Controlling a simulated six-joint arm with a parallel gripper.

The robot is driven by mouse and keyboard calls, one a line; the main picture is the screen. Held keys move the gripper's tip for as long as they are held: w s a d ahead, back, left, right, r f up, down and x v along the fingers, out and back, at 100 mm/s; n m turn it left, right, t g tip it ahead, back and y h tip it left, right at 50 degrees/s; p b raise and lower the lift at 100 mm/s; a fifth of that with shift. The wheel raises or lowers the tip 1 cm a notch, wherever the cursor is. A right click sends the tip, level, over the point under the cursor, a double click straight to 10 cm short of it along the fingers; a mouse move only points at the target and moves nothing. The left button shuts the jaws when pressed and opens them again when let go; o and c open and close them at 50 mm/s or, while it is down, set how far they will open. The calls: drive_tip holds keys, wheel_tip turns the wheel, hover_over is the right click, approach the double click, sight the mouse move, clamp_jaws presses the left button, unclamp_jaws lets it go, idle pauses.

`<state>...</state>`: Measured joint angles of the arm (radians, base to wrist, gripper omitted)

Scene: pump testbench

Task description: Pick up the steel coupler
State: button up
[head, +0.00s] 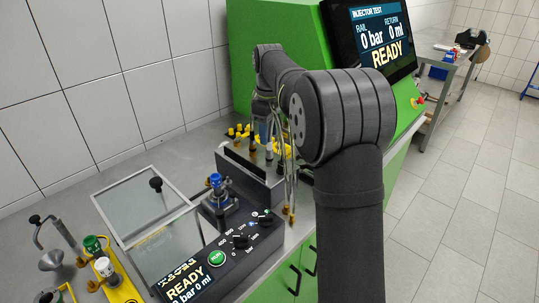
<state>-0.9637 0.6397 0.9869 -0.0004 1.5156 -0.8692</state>
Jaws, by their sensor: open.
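I cannot pick out the steel coupler with certainty in the head view; the fittings around the rack are small and partly behind my arm. My gripper (266,128) is small in the view, pointing down over the fittings at the rear of the bench, near the green machine. It is open, but its fingertips are hard to separate from the hoses and fittings around them. I cannot tell whether anything lies between its fingers.
A grey block (246,177) stands below my gripper, with yellow-capped fittings (239,131) behind it. A control box (216,258) reading READY, a glass-lidded basin (146,204) and a yellow tray (118,284) are in front. The green machine (275,45) bounds the rear.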

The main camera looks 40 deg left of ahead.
sight(269, 149)
wheel_tip(269, 149, down, 7)
drive_tip(key=shift+d+r, duration=0.15)
drive_tip(key=shift+r, duration=0.05)
idle(0.3)
clamp_jaws()
